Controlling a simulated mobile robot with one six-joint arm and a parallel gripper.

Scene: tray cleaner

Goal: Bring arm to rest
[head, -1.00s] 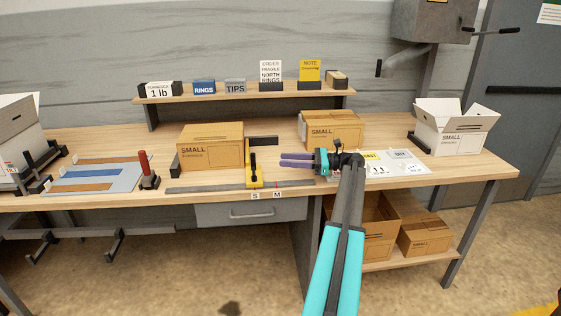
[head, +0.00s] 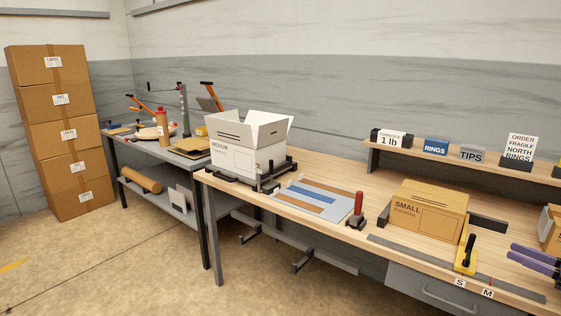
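My gripper (head: 511,251) shows only in part at the right edge of the head view. Its two purple fingers point left over the front right part of the workbench (head: 335,222). A narrow gap shows between the fingers, and nothing is seen held in them. The rest of my arm is outside the view.
A small cardboard box (head: 425,212), a yellow-black clamp (head: 465,252) and a red-handled tool (head: 357,208) stand on the bench. An open white box (head: 245,160) stands at its left end. Stacked cartons (head: 60,130) stand far left. The floor in front is clear.

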